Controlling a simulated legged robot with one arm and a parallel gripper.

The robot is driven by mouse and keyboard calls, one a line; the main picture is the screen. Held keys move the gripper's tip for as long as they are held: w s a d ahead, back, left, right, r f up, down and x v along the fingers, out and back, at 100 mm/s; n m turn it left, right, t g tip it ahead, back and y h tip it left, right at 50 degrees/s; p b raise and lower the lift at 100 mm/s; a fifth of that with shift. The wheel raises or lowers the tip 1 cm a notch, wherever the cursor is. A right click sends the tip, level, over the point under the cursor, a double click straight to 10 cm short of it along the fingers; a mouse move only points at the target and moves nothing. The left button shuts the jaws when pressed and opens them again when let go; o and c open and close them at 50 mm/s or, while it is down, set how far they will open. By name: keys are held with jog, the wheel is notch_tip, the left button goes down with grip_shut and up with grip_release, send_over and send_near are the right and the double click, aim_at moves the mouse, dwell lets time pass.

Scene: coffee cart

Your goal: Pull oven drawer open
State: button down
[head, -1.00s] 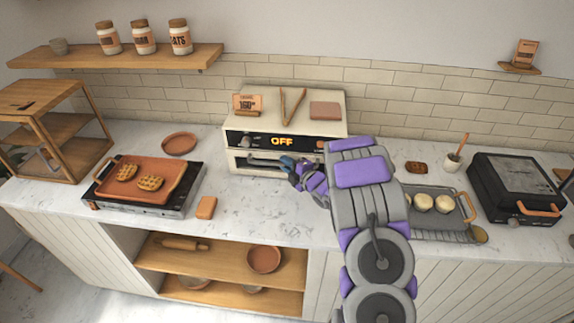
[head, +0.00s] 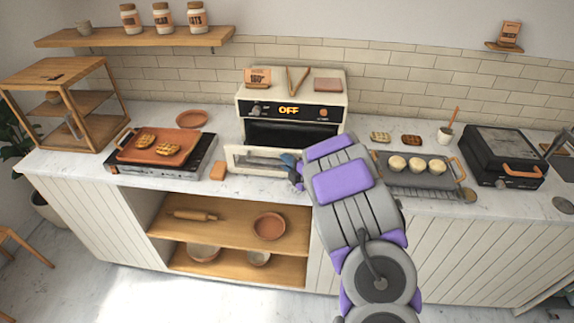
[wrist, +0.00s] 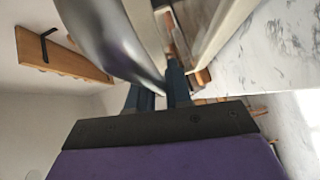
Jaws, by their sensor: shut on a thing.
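The oven (head: 290,108) stands at the back middle of the counter, with an orange OFF display on its front. Its cream drawer (head: 238,161) stands out from the oven front at counter level, and a dark opening (head: 290,134) shows behind it. My gripper (head: 291,168) is at the right part of the drawer front, partly hidden by my arm. In the wrist view my gripper's dark fingers (wrist: 160,95) are closed at the grey metal handle (wrist: 118,38), which is blurred and close to the camera.
A griddle (head: 200,165) with a waffle tray (head: 128,153) is to the left, beside an orange block (head: 218,171). A tray of round buns (head: 440,180) and a black press (head: 500,155) are to the right. Open shelves (head: 230,235) lie below the counter.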

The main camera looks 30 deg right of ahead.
jog(key=shift+s+f, duration=0.1)
jog(key=shift+f, duration=0.05)
jog(key=c, duration=1.4)
grip_release()
jog(key=p+v, duration=0.7)
jog(key=v, duration=1)
jog(key=shift+d, duration=0.15)
